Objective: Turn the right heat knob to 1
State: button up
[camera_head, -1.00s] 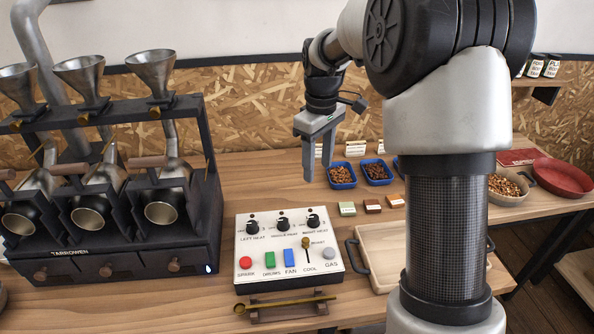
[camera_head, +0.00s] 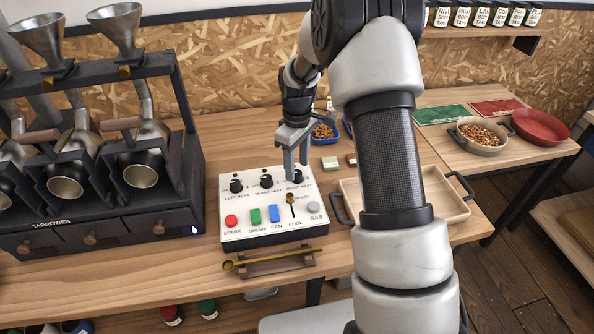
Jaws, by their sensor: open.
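The white control box (camera_head: 262,236) sits on the wooden table in front of me. Its top row has three black knobs: the left heat knob (camera_head: 236,186), the middle heat knob (camera_head: 267,181) and the right heat knob (camera_head: 297,176). My gripper (camera_head: 296,172) points down at the right heat knob with its fingers open. The fingers partly cover that knob and its dial, so I cannot read its setting or tell whether they touch it.
The black roaster (camera_head: 100,205) with funnels stands left of the box. A brass scoop (camera_head: 275,259) lies on a wooden rest in front. A wooden tray (camera_head: 445,205) is at the right. Blue bowls of beans (camera_head: 323,132) are behind my gripper.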

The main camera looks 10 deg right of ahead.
jog(key=shift+f, duration=1.3)
jog(key=c, duration=1)
jog(key=shift+c, duration=0.2)
jog(key=shift+m, duration=0.4)
jog(key=m+b, duration=0.1)
jog(key=m, duration=0.4)
jog(key=shift+m, duration=0.3)
jog(key=m, duration=0.5)
jog(key=shift+r, duration=0.1)
jog(key=shift+m, duration=0.3)
jog(key=shift+w, duration=0.1)
